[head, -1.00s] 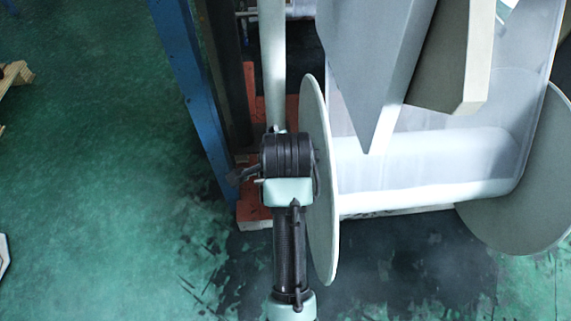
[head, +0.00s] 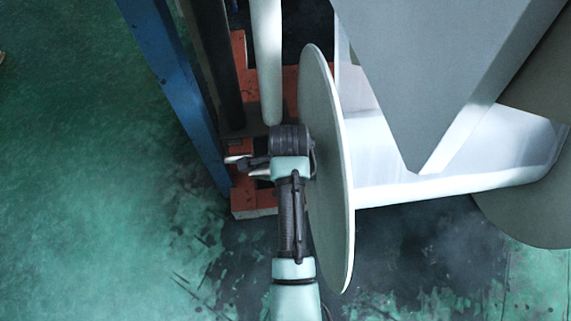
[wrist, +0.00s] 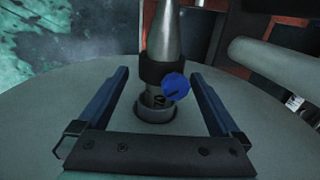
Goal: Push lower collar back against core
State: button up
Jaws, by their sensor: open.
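The lower collar (wrist: 158,72) is a black ring with a blue knob (wrist: 175,87), around a grey shaft with a cone-shaped end (wrist: 164,35). A short stretch of shaft shows between the collar and the socket (wrist: 155,112) in the round grey end disc (wrist: 260,105). In the head view the disc (head: 328,170) ends the pale roll and hides most of its core. My gripper (wrist: 156,76) is open, its two blue fingers on either side of the shaft and collar. The head view shows my gripper (head: 250,163) left of the disc; the collar cannot be made out there.
A pale roller (head: 267,60) stands out behind my gripper and shows at right in the wrist view (wrist: 275,68). A blue post (head: 165,85) and an orange base (head: 255,203) are close at left. The green floor (head: 80,200) is clear.

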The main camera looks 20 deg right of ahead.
jog(key=shift+b+x, duration=0.75)
jog(key=shift+x, duration=1.45)
grip_shut()
jog(key=shift+d, duration=0.15)
jog(key=shift+s+d+p, duration=0.2)
jog(key=shift+d, duration=0.8)
jog(key=shift+s+d+p, duration=0.15)
jog(key=shift+d, duration=0.85)
